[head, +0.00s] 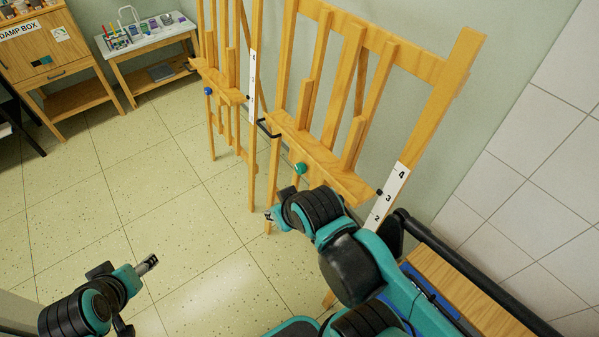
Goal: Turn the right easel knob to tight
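Two wooden easels stand side by side against the wall. The right easel (312,147) has a round green knob (300,168) on the front of its ledge. The left easel (222,84) has a blue knob (208,91) on its ledge. My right gripper (269,214) is just below and left of the green knob, apart from it in the picture. Its fingers are small and partly hidden by my wrist. My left gripper (148,264) is low at the left over the floor, away from both easels. The green knob's turn position is too small to read.
A numbered white strip (391,192) runs along the right easel's side post; another (253,85) is by the left easel. A damp-box cabinet (35,50) and a white side table (147,38) stand at the back left. A wooden bench (455,290) is at the lower right. The left floor is clear.

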